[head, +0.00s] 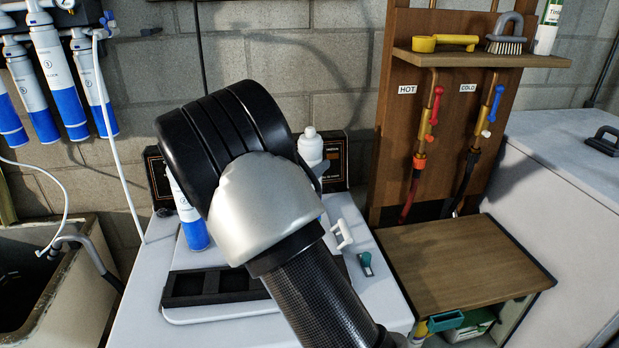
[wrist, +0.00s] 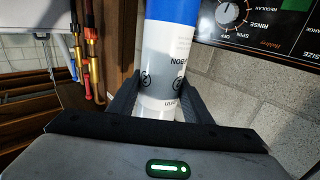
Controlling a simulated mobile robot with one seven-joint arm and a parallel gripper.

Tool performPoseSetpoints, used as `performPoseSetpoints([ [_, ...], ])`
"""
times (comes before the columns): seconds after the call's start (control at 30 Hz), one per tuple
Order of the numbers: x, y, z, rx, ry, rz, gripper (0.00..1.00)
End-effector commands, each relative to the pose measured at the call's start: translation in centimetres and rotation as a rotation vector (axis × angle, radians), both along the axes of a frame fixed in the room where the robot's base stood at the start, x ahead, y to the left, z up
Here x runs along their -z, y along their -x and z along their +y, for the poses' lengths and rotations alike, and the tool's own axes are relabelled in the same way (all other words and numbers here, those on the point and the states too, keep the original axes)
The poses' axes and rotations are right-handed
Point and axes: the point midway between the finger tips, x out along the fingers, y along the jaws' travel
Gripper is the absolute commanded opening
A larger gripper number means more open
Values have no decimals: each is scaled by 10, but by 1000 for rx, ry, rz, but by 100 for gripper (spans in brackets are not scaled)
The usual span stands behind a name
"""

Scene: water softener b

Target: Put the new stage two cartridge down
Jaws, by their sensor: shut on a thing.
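The stage two cartridge (wrist: 168,70), white with a blue lower end, is between the two dark fingers of my gripper (wrist: 162,92) in the wrist view. The fingers are shut on its white, labelled part. In the head view a blue-and-white cartridge (head: 194,232), seemingly the same one, stands out upright left of my arm, above the white washer lid. My arm hides part of it and my gripper there. A black tray with compartments (head: 190,287) lies on the lid in front of it. I cannot tell whether the cartridge's lower end touches anything.
A white bottle (head: 312,150) stands behind my arm by the washer's control panel (wrist: 262,25). A small teal-tipped item (head: 365,263) lies on the washer's right side. Several filter cartridges hang at left above a sink (head: 70,275). A wooden bench (head: 460,265) is at right.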

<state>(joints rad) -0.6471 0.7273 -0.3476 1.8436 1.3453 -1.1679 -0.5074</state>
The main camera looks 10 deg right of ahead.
Motion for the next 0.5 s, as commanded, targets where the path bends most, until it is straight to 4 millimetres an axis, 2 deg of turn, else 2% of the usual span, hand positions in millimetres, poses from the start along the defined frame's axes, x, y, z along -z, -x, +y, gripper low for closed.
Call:
performPoseSetpoints([
  [0.2,28,0,0,0,2,1,0],
  [0.5,31,0,0,0,0,-1,0],
])
